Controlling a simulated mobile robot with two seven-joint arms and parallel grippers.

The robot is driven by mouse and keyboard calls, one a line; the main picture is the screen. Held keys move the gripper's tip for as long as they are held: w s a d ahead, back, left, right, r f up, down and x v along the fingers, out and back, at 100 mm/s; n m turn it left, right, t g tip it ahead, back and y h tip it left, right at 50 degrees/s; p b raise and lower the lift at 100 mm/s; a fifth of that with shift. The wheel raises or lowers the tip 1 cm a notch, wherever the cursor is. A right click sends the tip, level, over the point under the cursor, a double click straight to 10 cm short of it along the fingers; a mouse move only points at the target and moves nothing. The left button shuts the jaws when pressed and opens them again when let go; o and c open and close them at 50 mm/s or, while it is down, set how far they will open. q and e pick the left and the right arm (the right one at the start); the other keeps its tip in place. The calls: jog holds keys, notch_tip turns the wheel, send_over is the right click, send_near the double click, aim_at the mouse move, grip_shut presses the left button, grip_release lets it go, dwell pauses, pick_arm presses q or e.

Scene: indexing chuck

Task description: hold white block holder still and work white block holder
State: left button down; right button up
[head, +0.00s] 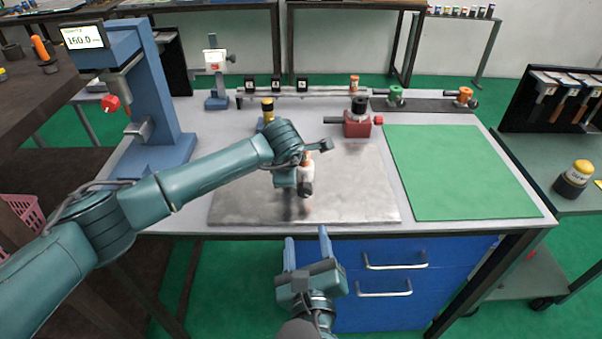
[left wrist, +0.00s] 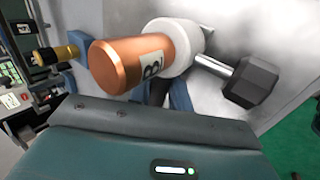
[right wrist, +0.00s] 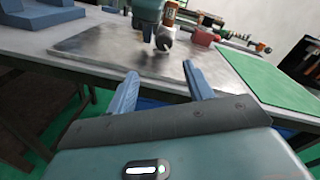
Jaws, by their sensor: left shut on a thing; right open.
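The white block holder (head: 306,175) is over the metal plate in the middle of the bench, with an orange-brown cylinder marked B on top and a dark hex knob on a short rod. In the left wrist view the holder (left wrist: 183,45) shows close up, its dark knob pointing right. My left gripper (head: 298,182) is shut on the white block holder; its fingers are mostly hidden. The holder also shows in the right wrist view (right wrist: 163,40). My right gripper (head: 307,236) is open and empty at the bench's front edge, its blue fingers apart, pointing toward the holder without touching it.
The metal plate (head: 350,200) has bare room around the holder. A red block with a black knob (head: 357,122) stands behind it. A green mat (head: 455,170) lies clear at right. A blue press (head: 150,100) stands at left. Blue drawers (head: 400,280) hang below the front edge.

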jog(key=s+a+f+m+g+y, duration=0.1)
jog(key=s+a+m+g+y, duration=0.15)
jog(key=a+m+g, duration=0.45)
jog(key=s+a+f+m+g, duration=0.4)
jog(key=s+a+m, duration=0.3)
jog(key=s, duration=0.2)
jog(key=shift+s+a+f+y, duration=0.15)
jog(key=shift+a+f+y, duration=0.2)
jog(key=shift+a, duration=0.05)
jog(key=n+t+h, duration=0.4)
jog(key=n+t, duration=0.5)
jog(key=t, duration=0.2)
send_near(305, 193)
jog(key=w, duration=0.9)
jog(key=shift+w+a+f, duration=0.1)
jog(key=shift+w+f, duration=0.1)
jog(key=shift+w, duration=0.05)
